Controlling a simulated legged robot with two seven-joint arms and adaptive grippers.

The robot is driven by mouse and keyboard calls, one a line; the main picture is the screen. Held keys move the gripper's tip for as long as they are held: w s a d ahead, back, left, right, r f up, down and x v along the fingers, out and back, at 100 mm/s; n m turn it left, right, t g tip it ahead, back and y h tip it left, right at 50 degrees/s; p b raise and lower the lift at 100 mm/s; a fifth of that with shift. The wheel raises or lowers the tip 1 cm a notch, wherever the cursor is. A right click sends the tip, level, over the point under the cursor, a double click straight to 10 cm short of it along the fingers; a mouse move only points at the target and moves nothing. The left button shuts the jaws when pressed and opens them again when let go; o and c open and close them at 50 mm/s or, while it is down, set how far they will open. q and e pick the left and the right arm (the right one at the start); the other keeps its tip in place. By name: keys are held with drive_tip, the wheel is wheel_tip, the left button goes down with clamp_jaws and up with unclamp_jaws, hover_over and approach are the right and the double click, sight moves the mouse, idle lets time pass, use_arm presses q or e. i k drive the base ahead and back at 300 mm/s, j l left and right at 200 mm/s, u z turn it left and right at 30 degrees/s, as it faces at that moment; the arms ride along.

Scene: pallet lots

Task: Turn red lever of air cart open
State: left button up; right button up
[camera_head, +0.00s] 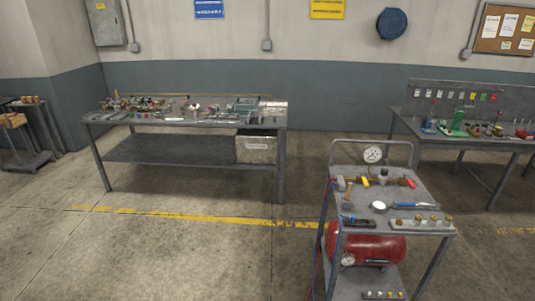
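The air cart (425,215) stands at the front right, a grey two-level cart with a raised handle at its back. A small red lever (409,182) shows at the right end of the brass fittings on its top, left of the cart's right edge. A yellow lever (365,181) sits on the same line of fittings, further left. A round white gauge (373,154) stands above them. The red lever is too small to tell its exact angle. A red air tank (370,246) lies on the lower level. Neither of my grippers is in view.
A workbench (185,147) covered with small parts stands at the back left, with a grey bin (256,149) on its lower shelf. Another bench (480,143) stands behind the cart at the right. The concrete floor left of the cart is clear, crossed by a yellow line (200,216).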

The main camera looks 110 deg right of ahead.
sight(411, 185)
drive_tip(key=k+l+z, duration=0.1)
drive_tip(key=z, duration=0.25)
drive_tip(key=l+z, duration=0.25)
drive_tip(key=z, duration=0.15)
drive_tip(key=k+l+z, duration=0.1)
drive_tip(key=l+z, duration=0.25)
drive_tip(key=j+z, duration=0.1)
drive_tip(key=z, duration=3.7)
drive_tip(key=i+l+u, duration=0.15)
drive_tip(key=i+l, duration=0.2)
drive_tip(key=i+l+u, duration=0.1)
drive_tip(key=i+l, duration=0.25)
drive_tip(key=l, duration=0.25)
